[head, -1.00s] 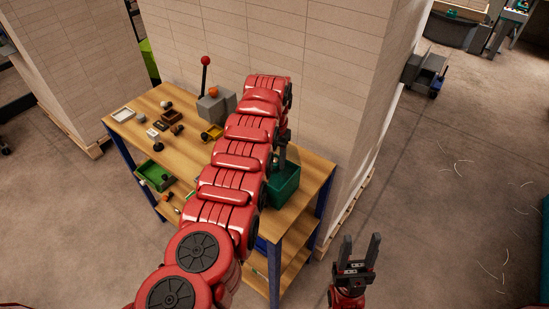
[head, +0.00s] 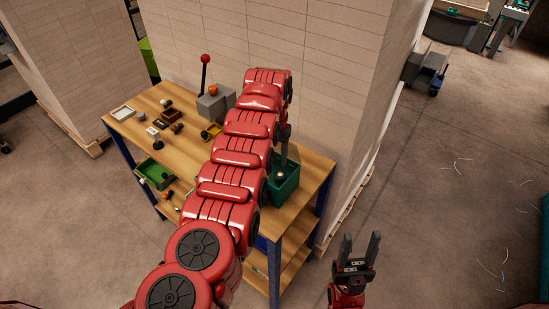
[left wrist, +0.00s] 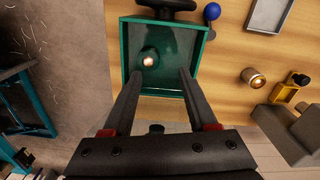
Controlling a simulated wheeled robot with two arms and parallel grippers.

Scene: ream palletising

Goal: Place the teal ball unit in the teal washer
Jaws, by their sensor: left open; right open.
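The teal washer (head: 287,193) is an open box on the right end of the workbench, and it also shows in the left wrist view (left wrist: 178,42). The teal ball unit (left wrist: 148,58), a round teal base with a shiny ball, sits inside it, left of the middle in that view. In the head view its pale ball (head: 281,174) shows in the box. My left gripper (head: 284,158) is open and empty above the washer, its two fingers (left wrist: 158,72) spread over the near rim in the wrist view. My right gripper (head: 359,246) is open and empty, off the bench's right side.
Floor at the right is open.

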